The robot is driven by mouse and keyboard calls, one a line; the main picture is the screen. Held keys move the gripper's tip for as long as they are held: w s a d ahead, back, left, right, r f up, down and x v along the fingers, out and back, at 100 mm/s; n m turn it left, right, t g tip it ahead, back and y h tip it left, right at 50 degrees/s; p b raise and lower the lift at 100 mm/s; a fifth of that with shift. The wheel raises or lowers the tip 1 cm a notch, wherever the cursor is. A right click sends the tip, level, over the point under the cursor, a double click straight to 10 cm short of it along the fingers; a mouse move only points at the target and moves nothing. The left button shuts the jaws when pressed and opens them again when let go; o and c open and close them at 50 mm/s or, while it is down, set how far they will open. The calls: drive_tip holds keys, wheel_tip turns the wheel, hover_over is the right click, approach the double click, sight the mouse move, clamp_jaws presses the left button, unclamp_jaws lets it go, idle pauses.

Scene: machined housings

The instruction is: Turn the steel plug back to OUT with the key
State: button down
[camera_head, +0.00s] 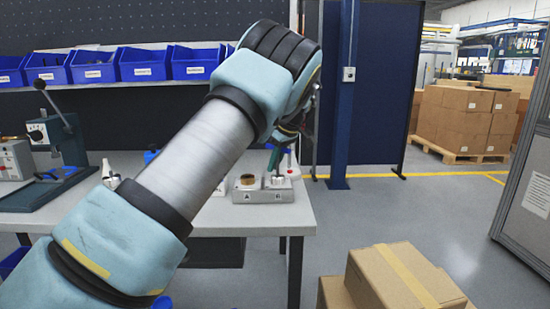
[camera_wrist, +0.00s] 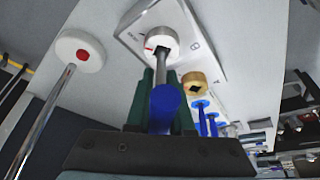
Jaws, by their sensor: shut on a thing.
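The housing (camera_head: 262,196) is a pale metal block at the table's right end, also in the wrist view (camera_wrist: 208,62). Its steel plug (camera_wrist: 170,35) is a pale round disc with a dark square socket and a red mark on its edge. My gripper (camera_wrist: 166,88) is shut on the key (camera_wrist: 165,101), by its blue handle between green fingers. The key's shank runs to the plug's socket; how deep the tip sits cannot be told. In the head view my gripper (camera_head: 275,155) is above the plug (camera_head: 279,181), partly hidden by my arm. Lettering beside the plug is too small to read surely.
A brass plug (camera_wrist: 194,84) sits beside the steel one. Blue-handled tools (camera_wrist: 197,107) stand close by. A white disc with a red centre (camera_wrist: 80,51) on a rod is at left. A lever press (camera_head: 62,150) stands left on the table. Cartons (camera_head: 395,280) stand in front.

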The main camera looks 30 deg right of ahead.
drive_tip(key=shift+n+p, duration=0.45)
drive_tip(key=shift+n, duration=0.05)
drive_tip(key=shift+r+n+g+y+p, duration=0.3)
drive_tip(key=shift+n+p, duration=0.2)
drive_tip(key=shift+p, duration=0.5)
drive_tip(key=shift+f+n+p, duration=0.1)
drive_tip(key=shift+n+p, duration=0.4)
drive_tip(key=shift+p, duration=0.25)
drive_tip(key=shift+f+n+y+p, duration=0.15)
drive_tip(key=shift+n+y+p, duration=0.15)
drive_tip(key=shift+n+p, duration=0.1)
